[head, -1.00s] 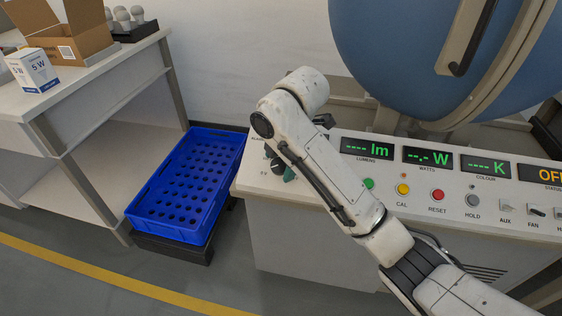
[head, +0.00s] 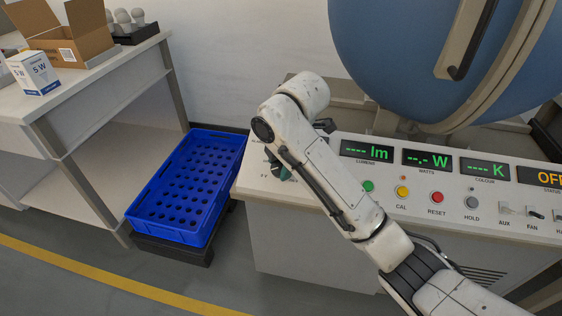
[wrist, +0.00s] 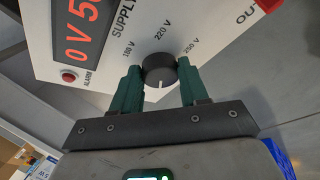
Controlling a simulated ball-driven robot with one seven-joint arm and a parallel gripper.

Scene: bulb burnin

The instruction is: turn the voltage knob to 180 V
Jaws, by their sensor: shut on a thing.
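The black voltage knob (wrist: 158,70) sits on the white panel in the wrist view. Its white mark shows at the edge nearest my gripper's palm, on the side away from the printed labels. The label at its upper left appears to read 180 V (wrist: 128,50); 220 V (wrist: 163,32) is above and 250 V (wrist: 192,46) at upper right. My gripper (wrist: 159,82) has one green finger on each side of the knob and is shut on it. In the head view my gripper (head: 279,172) is at the panel's left end, and my arm hides most of the knob.
A red display (wrist: 83,35) and a red alarm button (wrist: 69,75) are beside the knob. On the console (head: 300,205) are green readouts and coloured buttons right of my arm. A blue crate (head: 133,212) stands left of the console, and a bench with boxes is farther left.

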